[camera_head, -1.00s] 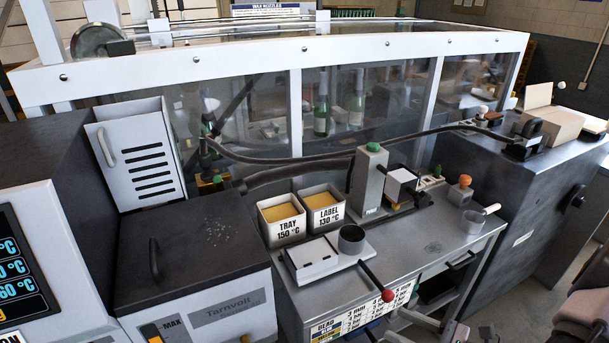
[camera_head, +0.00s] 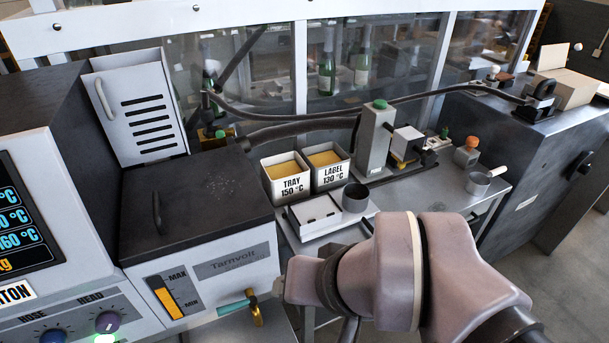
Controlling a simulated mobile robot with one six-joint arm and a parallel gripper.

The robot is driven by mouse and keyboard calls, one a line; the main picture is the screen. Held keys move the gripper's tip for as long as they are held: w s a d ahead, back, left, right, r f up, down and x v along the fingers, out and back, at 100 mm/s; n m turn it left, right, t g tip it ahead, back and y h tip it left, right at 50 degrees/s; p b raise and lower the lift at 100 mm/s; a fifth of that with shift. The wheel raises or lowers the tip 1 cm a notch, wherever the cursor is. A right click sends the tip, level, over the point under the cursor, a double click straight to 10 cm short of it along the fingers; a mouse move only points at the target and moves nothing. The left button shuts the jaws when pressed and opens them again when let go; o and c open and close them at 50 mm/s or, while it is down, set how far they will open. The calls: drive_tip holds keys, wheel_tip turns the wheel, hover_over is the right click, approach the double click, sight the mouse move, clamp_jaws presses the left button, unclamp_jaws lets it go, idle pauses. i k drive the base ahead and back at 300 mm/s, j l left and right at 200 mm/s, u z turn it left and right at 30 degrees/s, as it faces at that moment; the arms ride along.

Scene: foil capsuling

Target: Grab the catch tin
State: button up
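A small round metal tin with a pale handle (camera_head: 478,182) stands on the right end of the steel bench. A darker open cup (camera_head: 355,197) stands beside a white block on the bench's front plate. Neither carries a readable label, so I cannot be sure which is the catch tin. My arm reaches in from the lower right, in front of the bench and below both vessels. It covers the bench's front middle. My gripper does not show.
The melter (camera_head: 200,225) with a brass tap (camera_head: 255,311) is at left. A dark cabinet (camera_head: 530,150) bounds the right.

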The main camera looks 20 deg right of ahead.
sight(355, 195)
drive_tip(key=i+l+u, duration=0.1)
drive_tip(key=l+u, duration=0.25)
drive_tip(key=l, duration=0.45)
drive_tip(key=l+u, duration=0.35)
drive_tip(key=l, duration=0.4)
